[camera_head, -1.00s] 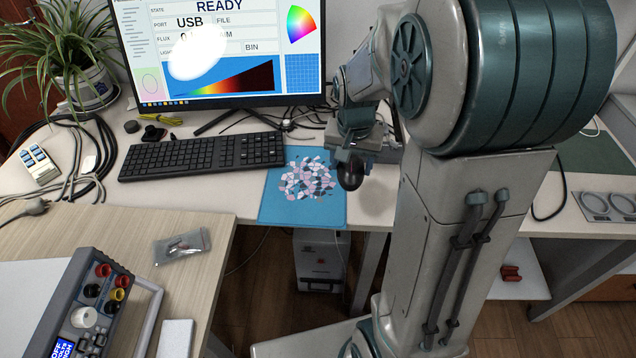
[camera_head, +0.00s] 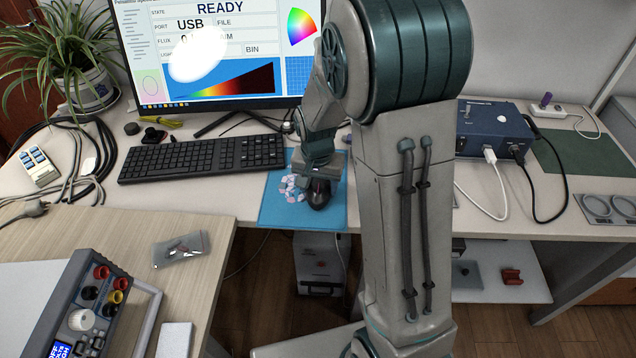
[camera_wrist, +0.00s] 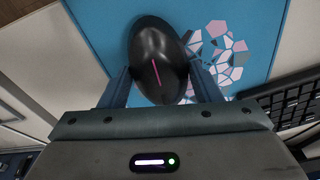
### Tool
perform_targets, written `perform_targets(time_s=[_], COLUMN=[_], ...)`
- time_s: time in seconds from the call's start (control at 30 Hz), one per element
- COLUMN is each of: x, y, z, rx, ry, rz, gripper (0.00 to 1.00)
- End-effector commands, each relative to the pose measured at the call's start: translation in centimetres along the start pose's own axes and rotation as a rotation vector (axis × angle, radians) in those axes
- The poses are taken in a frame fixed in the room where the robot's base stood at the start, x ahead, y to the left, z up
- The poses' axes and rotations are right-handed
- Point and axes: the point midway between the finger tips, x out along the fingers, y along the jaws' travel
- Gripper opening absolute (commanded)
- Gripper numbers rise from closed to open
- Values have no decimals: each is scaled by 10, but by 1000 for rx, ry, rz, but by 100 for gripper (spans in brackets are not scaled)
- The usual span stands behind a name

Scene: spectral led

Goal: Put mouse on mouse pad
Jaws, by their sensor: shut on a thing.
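The black mouse (camera_head: 318,196) is over the right part of the blue mouse pad (camera_head: 275,205), which has a pale pink and white mosaic pattern. In the wrist view the mouse (camera_wrist: 157,58), with a pink stripe, is between the two fingers of my gripper (camera_wrist: 165,88), which is shut on it. The pad (camera_wrist: 248,25) lies behind the mouse there. I cannot tell whether the mouse touches the pad. My gripper (camera_head: 317,178) hides part of the pad in the head view.
A black keyboard (camera_head: 202,157) lies left of the pad. A monitor (camera_head: 220,50) stands behind. A blue box (camera_head: 494,132) with cables is at the right. The desk's front edge runs close below the pad.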

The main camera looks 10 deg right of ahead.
Motion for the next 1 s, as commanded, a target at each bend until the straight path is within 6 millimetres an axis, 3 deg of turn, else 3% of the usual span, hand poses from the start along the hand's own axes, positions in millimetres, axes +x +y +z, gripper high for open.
perform_targets(time_s=[0.17, 0.2, 0.27, 0.67, 1.0], x=[4, 3, 2, -7, -78], y=[0, 0, 0, 0, 0], z=[0, 0, 0, -1, -2], rx=[0, 0, 0, 0, 0], ry=[0, 0, 0, 2, 5], rz=[0, 0, 0, -1, -3], gripper=[34, 69, 80, 80, 80])
